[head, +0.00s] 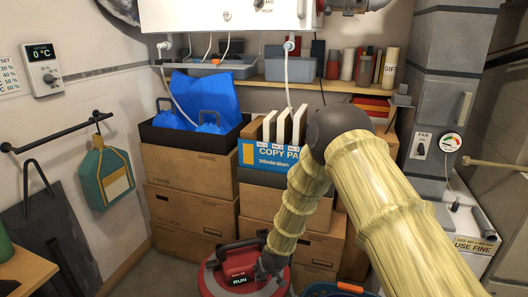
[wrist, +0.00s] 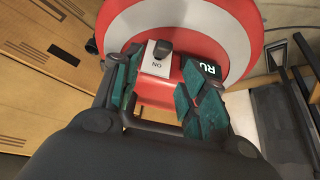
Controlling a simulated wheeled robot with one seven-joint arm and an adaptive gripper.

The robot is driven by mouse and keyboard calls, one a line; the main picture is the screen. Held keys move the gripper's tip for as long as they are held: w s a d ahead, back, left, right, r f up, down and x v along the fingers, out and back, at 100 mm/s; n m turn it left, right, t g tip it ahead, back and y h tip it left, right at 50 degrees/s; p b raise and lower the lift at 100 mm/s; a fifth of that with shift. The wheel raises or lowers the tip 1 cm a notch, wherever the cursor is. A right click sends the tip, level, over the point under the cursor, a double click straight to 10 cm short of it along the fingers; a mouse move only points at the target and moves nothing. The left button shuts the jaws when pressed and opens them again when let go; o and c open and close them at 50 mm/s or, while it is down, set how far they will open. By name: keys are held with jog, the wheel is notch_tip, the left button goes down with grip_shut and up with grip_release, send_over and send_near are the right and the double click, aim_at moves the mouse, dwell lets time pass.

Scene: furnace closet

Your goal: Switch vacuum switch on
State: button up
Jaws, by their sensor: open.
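The red vacuum (head: 215,283) with a grey band stands on the floor at the bottom middle of the head view. Its round red and white top (wrist: 228,32) fills the upper middle of the wrist view. The vacuum switch (wrist: 160,48) is a dark knob on a pale plate marked "ON". A dark "RUN" panel (wrist: 208,70) sits to its right. My gripper (wrist: 160,60) is open, with teal fingers on either side of the switch plate and nothing held between them. I cannot tell whether the fingers touch the plate. My gripper (head: 268,265) is small and partly hidden in the head view.
Cardboard boxes (head: 185,172) are stacked behind the vacuum, with a copy paper box (head: 268,155) among them. A fan switch panel (head: 420,145) is on the grey duct at right. A blue-rimmed bucket (head: 318,290) stands close right of the vacuum.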

jog(key=shift+p+v, duration=1.1)
jog(key=shift+v, duration=0.75)
jog(key=shift+s, duration=0.1)
jog(key=shift+s+f, duration=0.1)
jog(key=s+d+f+m+g, duration=0.1)
jog(key=s+d+f, duration=0.25)
jog(key=s, duration=0.35)
jog(key=s+d+f+g+h, duration=0.1)
jog(key=s+d+f, duration=0.2)
jog(key=s+d, duration=0.35)
jog(key=s+d+f+m, duration=0.1)
jog(key=s+d+f, duration=0.2)
jog(key=s, duration=0.5)
jog(key=s+d+g, duration=0.1)
jog(key=s+d, duration=0.2)
jog(key=s, duration=0.5)
jog(key=s+d+r+m+g, duration=0.1)
jog(key=s+d, duration=0.1)
jog(key=s, duration=0.7)
jog(key=s+d+g, duration=0.1)
jog(key=s+d, duration=0.2)
jog(key=s, duration=0.6)
jog(key=shift+s+d+r+m+h+p, duration=0.25)
jog(key=shift+d+r+m+h+p, duration=0.05)
jog(key=shift+d+r+m+p, duration=0.1)
